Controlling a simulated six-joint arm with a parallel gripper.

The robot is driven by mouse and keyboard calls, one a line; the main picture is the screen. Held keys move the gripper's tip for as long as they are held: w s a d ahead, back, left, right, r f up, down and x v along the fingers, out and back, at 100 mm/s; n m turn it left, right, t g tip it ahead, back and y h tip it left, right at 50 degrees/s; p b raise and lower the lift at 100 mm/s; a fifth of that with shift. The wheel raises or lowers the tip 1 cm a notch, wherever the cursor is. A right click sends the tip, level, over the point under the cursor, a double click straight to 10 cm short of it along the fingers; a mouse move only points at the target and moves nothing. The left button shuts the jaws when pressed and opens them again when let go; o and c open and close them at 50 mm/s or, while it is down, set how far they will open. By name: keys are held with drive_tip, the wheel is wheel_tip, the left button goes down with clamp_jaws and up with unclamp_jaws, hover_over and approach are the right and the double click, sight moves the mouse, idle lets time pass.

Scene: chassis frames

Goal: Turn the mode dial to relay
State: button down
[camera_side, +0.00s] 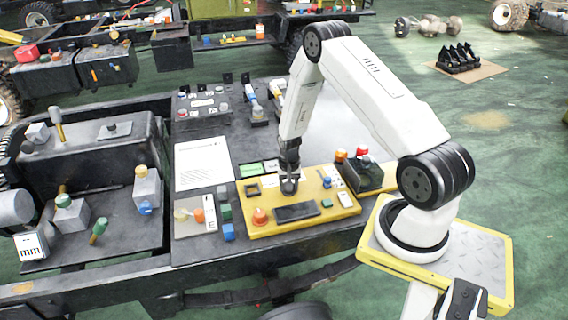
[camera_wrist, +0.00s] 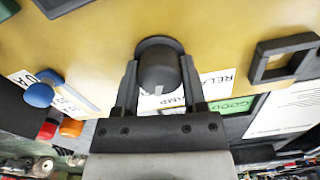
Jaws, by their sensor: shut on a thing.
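The mode dial is a round black knob (camera_wrist: 160,66) on the yellow panel (camera_wrist: 230,25). A small white mark on its rim points down in the wrist view, toward a label ending in "AMP" (camera_wrist: 165,102). A label starting "RELA" (camera_wrist: 217,84) is upside down to the right of the dial. My gripper (camera_wrist: 160,78) is shut on the dial, with one finger on each side. In the side view my gripper (camera_side: 289,181) reaches down onto the yellow panel (camera_side: 252,232) and hides most of the dial.
On the panel are an orange button (camera_side: 260,216), a dark rectangular plate (camera_side: 297,212), a black square frame (camera_side: 252,190) and a blue knob (camera_side: 327,182). A black box (camera_side: 367,180) with red and orange knobs stands close on the right. A white sheet (camera_side: 203,163) lies to the left.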

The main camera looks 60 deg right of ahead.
drive_tip(key=n, duration=1.3)
drive_tip(key=shift+n, duration=0.4)
drive_tip(key=shift+c, duration=0.7)
unclamp_jaws()
drive_tip(key=shift+r, duration=0.1)
drive_tip(key=shift+r, duration=3.8)
drive_tip(key=shift+a, duration=0.1)
